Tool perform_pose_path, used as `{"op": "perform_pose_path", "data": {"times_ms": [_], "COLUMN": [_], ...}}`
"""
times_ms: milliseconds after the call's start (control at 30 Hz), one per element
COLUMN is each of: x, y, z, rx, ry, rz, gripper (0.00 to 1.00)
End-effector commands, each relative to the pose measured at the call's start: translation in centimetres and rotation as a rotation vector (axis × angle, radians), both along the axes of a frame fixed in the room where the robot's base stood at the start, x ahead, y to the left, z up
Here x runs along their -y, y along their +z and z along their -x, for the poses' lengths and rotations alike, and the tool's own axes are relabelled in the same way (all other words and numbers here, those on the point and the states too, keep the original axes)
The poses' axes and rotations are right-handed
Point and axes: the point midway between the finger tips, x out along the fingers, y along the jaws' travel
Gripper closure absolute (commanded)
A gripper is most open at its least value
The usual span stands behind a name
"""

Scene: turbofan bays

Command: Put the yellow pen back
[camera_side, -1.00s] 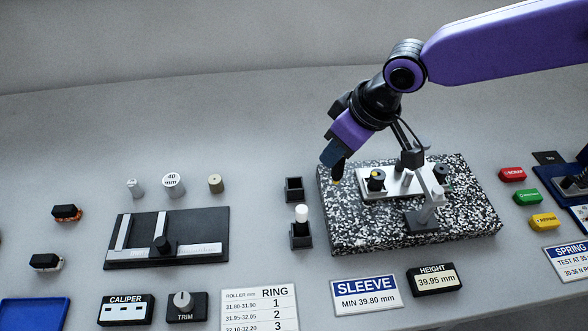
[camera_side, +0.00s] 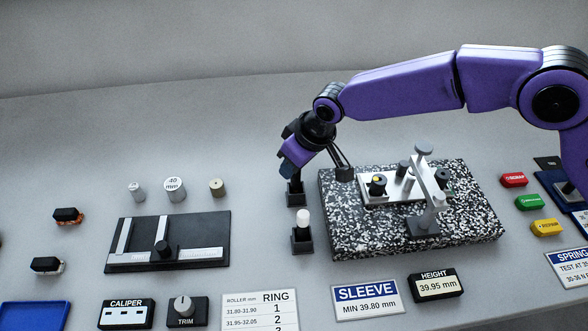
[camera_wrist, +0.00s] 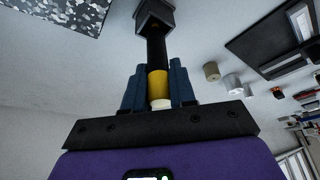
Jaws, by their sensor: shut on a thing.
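My gripper (camera_side: 291,172) is shut on the yellow pen, low over the rear black holder (camera_side: 296,198). In the wrist view the pen's yellow band (camera_wrist: 157,84) sits between the two blue-grey fingers of my gripper (camera_wrist: 158,92), with a pale end towards the wrist. Its black shaft runs to the mouth of the holder (camera_wrist: 155,17), lined up with it. The tip is hidden there, and I cannot tell how deep it is. In the side view my gripper hides most of the pen.
A second black holder (camera_side: 302,240) with a white-topped pen (camera_side: 303,218) stands just in front. The speckled granite block (camera_side: 340,225) with its fixture (camera_side: 395,187) is close on the right. A caliper (camera_side: 165,240) and small cylinders (camera_side: 175,189) lie left, with clear table between.

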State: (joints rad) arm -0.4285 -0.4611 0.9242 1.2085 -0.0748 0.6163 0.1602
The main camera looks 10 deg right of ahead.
Motion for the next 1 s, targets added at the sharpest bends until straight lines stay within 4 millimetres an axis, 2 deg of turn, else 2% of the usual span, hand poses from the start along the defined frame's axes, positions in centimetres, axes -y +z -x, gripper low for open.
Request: {"op": "perform_pose_path", "data": {"times_ms": [33,133,533,567,633,1000], "x": [0.1,0.1,0.1,0.1,0.1,0.1], "y": [-1.0,-2.0,-2.5,-2.5,-2.5,-2.1], "z": [0.1,0.1,0.1,0.1,0.1,0.1], "rx": [-0.004,-0.003,-0.001,-0.001,-0.001,-0.001], "ry": [0.000,0.000,0.000,0.000,0.000,0.000], "rz": [0.005,0.003,0.001,0.001,0.001,0.001], "gripper": [1.00,1.00,1.00,0.72,0.49,0.49]}}
